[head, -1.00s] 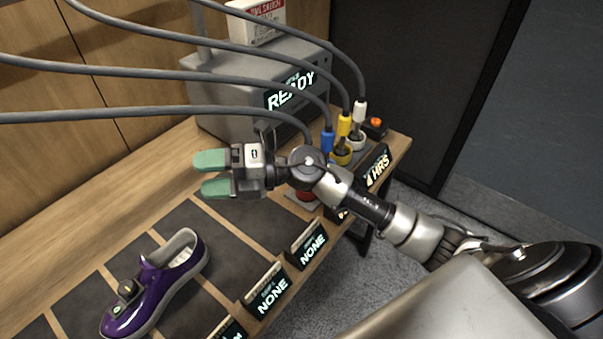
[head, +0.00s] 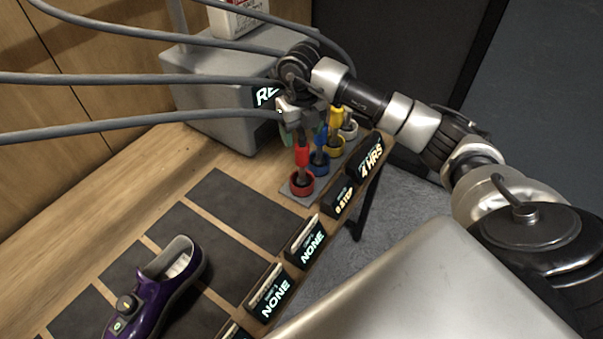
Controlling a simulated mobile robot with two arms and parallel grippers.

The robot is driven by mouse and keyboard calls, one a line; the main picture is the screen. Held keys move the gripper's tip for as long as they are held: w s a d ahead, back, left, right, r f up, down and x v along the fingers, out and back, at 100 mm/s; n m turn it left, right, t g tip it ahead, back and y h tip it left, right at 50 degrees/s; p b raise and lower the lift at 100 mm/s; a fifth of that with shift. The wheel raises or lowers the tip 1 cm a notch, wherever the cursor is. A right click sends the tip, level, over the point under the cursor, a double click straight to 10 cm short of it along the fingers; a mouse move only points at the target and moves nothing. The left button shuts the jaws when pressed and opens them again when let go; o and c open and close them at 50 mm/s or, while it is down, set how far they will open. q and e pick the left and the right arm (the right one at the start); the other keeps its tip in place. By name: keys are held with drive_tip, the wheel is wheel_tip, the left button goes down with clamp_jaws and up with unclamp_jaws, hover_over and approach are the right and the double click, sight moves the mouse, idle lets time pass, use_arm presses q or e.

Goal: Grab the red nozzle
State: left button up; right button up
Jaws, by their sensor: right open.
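The red nozzle (head: 302,156) stands upright in a red ring holder (head: 302,186) on the bench. It is the nearest in a row with blue (head: 320,160), yellow (head: 336,117) and white nozzles. My right gripper (head: 304,134) points down at the top of the red nozzle, with green fingertips partly seen behind and beside it. It is open. The wrist hides the hose joint, so I cannot tell whether the fingers touch the nozzle. My left gripper is not in view.
Grey hoses cross from the left at gripper height. A grey machine (head: 215,118) stands behind. Label displays (head: 308,241) line the bench's front edge.

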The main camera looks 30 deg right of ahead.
sight(302, 149)
drive_tip(key=shift+f, duration=0.7)
drive_tip(key=shift+f+p, duration=0.4)
drive_tip(key=shift+p, duration=0.1)
drive_tip(key=f, duration=0.1)
drive_tip(key=f+p, duration=0.1)
drive_tip(key=f, duration=0.1)
drive_tip(key=shift+w+d+f+p, duration=0.1)
drive_tip(key=shift+d+f+p, duration=0.1)
drive_tip(key=shift+f+p, duration=0.1)
drive_tip(key=shift+f, duration=0.4)
drive_tip(key=shift+c, duration=0.3)
drive_tip(key=shift+r, duration=0.1)
clamp_jaws()
